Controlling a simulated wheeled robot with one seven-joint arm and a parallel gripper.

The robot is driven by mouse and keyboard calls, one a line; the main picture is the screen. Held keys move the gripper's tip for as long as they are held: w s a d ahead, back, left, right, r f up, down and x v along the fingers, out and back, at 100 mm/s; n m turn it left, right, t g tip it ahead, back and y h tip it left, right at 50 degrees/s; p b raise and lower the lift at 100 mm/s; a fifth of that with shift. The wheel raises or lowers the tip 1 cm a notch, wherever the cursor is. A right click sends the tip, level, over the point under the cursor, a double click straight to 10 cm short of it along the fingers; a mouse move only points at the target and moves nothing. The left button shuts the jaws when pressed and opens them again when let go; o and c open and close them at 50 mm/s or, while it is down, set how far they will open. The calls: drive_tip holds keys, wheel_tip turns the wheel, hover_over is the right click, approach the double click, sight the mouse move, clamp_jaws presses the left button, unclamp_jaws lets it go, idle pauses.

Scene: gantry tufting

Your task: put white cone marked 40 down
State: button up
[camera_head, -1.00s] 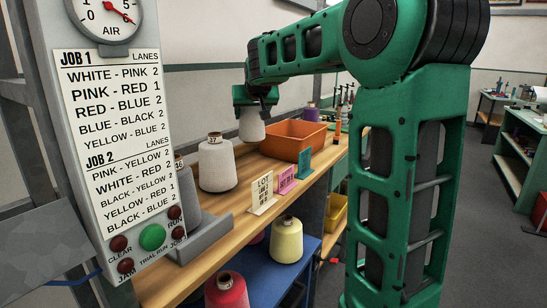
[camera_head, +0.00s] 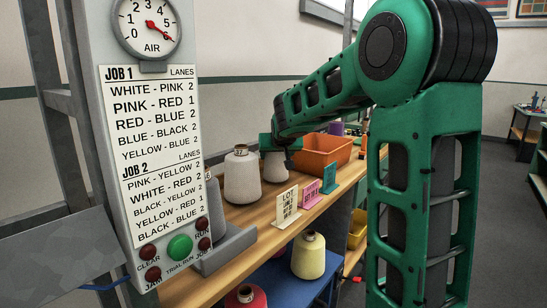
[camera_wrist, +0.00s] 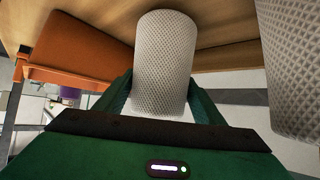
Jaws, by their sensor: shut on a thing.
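A white cone (camera_head: 275,168) is held in my gripper (camera_head: 277,146) low over the wooden bench, behind and right of another white cone. It fills the middle of the wrist view (camera_wrist: 165,55), between the green jaws (camera_wrist: 163,103). Its number does not show, and I cannot tell whether its base touches the bench. The other white cone (camera_head: 241,180), whose top tag seems to read 37, stands upright on the bench; a white cone also shows at the right edge of the wrist view (camera_wrist: 291,62), apart from my jaws.
An orange bin (camera_head: 318,160) stands just right of the held cone. White, pink and teal cards (camera_head: 286,206) stand along the bench's front edge. A grey holder (camera_head: 228,248) is nearer, below the job board (camera_head: 152,150). A yellow cone (camera_head: 308,256) and a red cone (camera_head: 246,298) are on the blue shelf below.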

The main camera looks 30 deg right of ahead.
drive_tip(key=o, duration=1.5)
drive_tip(key=shift+s, duration=0.1)
drive_tip(key=v, duration=1.2)
